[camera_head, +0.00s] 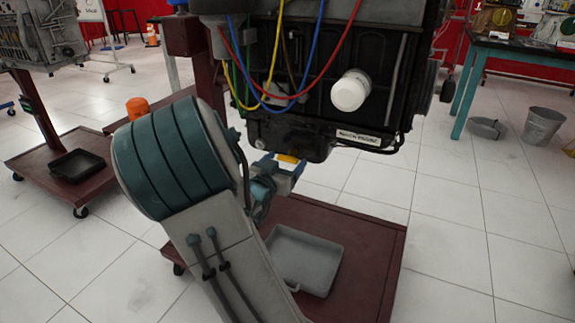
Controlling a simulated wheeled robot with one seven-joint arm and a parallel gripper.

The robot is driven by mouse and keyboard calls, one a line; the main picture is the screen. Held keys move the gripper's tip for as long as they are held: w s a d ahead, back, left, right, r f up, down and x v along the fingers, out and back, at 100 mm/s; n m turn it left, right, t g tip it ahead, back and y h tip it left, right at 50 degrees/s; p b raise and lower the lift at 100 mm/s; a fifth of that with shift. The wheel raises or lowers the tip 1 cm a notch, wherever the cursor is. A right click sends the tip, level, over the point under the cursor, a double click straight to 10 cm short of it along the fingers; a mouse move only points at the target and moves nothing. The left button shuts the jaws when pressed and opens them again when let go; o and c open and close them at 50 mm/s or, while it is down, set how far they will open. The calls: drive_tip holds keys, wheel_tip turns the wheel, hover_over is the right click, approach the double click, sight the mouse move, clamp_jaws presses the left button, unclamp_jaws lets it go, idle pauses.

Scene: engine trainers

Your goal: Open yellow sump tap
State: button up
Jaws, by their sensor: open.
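The yellow sump tap (288,158) shows as a small yellow piece under the black engine sump (308,143). My gripper (285,168) is blue-grey and sits just below the sump, right at the tap. Its jaws are open, and the yellow piece shows between or just behind them. I cannot tell whether they touch it. My own arm hides part of the gripper and the area to its left.
A grey drain tray (303,260) lies on the dark red stand base (375,235) below. Coloured hoses (318,45) and a white filter (350,90) are on the engine above. A teal table (470,85) and a bucket (542,125) stand right. White floor is clear at lower right.

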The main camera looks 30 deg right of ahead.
drive_tip(key=shift+x, duration=1)
drive_tip(key=c, duration=1)
